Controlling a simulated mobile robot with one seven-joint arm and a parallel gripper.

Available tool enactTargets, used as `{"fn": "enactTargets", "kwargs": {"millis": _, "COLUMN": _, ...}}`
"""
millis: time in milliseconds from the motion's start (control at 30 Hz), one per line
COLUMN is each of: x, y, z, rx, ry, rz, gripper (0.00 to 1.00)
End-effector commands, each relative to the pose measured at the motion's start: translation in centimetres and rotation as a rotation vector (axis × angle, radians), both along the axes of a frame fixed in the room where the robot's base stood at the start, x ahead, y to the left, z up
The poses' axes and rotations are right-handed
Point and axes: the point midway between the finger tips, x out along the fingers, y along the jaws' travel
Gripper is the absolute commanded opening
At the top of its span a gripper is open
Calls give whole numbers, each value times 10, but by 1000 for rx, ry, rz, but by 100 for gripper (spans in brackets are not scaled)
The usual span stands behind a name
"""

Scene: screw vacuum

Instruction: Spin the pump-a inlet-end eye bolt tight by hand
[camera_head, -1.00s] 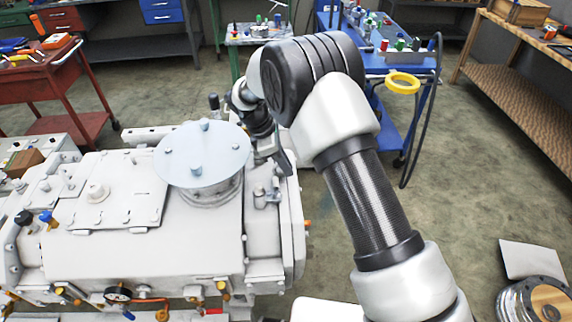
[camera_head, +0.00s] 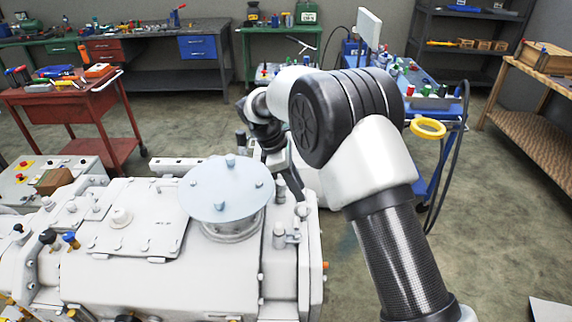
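The white pump (camera_head: 165,275) fills the lower left, with a round pale flange plate (camera_head: 228,188) on top near its right end. My arm reaches in from the lower right. My gripper (camera_head: 283,165) is at the far side of the pump's right end, beyond the flange plate. It is small, dark and partly hidden by my own wrist, so I cannot tell whether its fingers are open or shut. Small upright fittings (camera_head: 280,195) stand below it on the pump's right end. I cannot make out which part there is the eye bolt, or whether the gripper touches it.
A red tool cart (camera_head: 70,100) stands at the left and a blue cart (camera_head: 437,102) with a yellow ring (camera_head: 428,128) behind my arm. A wooden-topped bench (camera_head: 530,125) is at the right. The floor between them is mostly clear.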

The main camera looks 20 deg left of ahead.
Motion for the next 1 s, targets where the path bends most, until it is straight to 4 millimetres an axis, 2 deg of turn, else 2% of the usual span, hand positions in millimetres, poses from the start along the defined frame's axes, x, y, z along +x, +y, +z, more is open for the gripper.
{"fn": "enactTargets", "kwargs": {"millis": 33, "x": -1, "y": 6, "z": 13, "rx": 3, "ry": -3, "rz": 2, "gripper": 28}}
{"fn": "enactTargets", "kwargs": {"millis": 200, "x": -5, "y": 21, "z": 49, "rx": 3, "ry": -3, "rz": 2, "gripper": 28}}
{"fn": "enactTargets", "kwargs": {"millis": 400, "x": -8, "y": 31, "z": 76, "rx": 1, "ry": 0, "rz": 1, "gripper": 28}}
{"fn": "enactTargets", "kwargs": {"millis": 600, "x": -9, "y": 34, "z": 85, "rx": 1, "ry": 1, "rz": 1, "gripper": 28}}
{"fn": "enactTargets", "kwargs": {"millis": 867, "x": -9, "y": 34, "z": 85, "rx": 1, "ry": 1, "rz": 0, "gripper": 28}}
{"fn": "enactTargets", "kwargs": {"millis": 1000, "x": -9, "y": 21, "z": 100, "rx": 23, "ry": -20, "rz": -46, "gripper": 28}}
